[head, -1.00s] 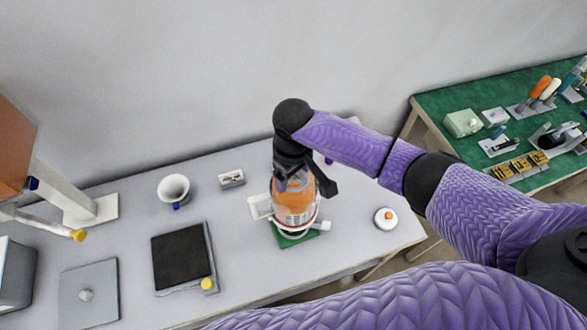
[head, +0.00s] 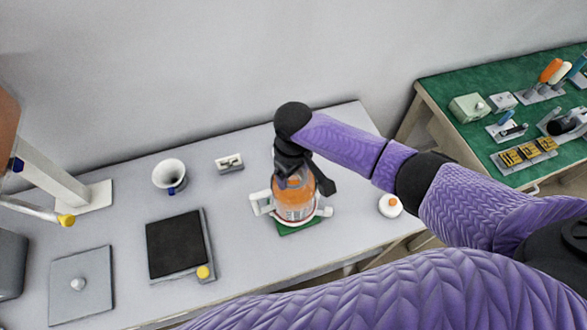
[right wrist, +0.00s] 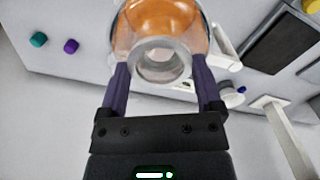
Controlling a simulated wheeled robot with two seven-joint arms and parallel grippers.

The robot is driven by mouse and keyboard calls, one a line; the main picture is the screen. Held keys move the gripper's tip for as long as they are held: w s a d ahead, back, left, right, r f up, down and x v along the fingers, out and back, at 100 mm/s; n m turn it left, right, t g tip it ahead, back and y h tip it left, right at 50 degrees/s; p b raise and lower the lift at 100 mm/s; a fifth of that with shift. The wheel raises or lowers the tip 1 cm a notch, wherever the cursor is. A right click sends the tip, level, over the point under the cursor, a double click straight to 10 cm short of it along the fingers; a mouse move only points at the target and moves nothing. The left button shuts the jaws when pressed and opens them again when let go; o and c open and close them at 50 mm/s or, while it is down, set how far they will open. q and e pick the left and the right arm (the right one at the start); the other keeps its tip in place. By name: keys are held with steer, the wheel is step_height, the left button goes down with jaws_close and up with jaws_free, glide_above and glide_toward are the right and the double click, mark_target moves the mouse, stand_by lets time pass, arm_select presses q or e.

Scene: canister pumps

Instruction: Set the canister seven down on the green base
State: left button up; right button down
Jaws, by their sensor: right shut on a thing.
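The canister (head: 295,203), clear with orange contents, is upright over the green base (head: 299,229) in the head view. My right gripper (head: 297,175) is shut on its upper part from above. A white frame with a ring (head: 262,203) surrounds the canister's lower part, and its underside is hidden, so I cannot tell whether it touches the green base. In the right wrist view, the fingers of the right gripper (right wrist: 161,76) are on both sides of the canister's glass neck, below its orange body (right wrist: 160,22). My left gripper is not in view.
On the grey table stand a white cup (head: 169,176), a small grey block (head: 229,163), a black pad (head: 175,247), a grey plate (head: 82,287) and a white disc with an orange knob (head: 390,205). A green-topped bench (head: 470,84) with tools stands at the right.

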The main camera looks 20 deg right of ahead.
mark_target(294, 180)
steer(key=shift+p, duration=0.45)
stand_by(0.3)
steer(key=shift+f+b, duration=0.95)
steer(key=shift+f, duration=0.55)
jaws_free()
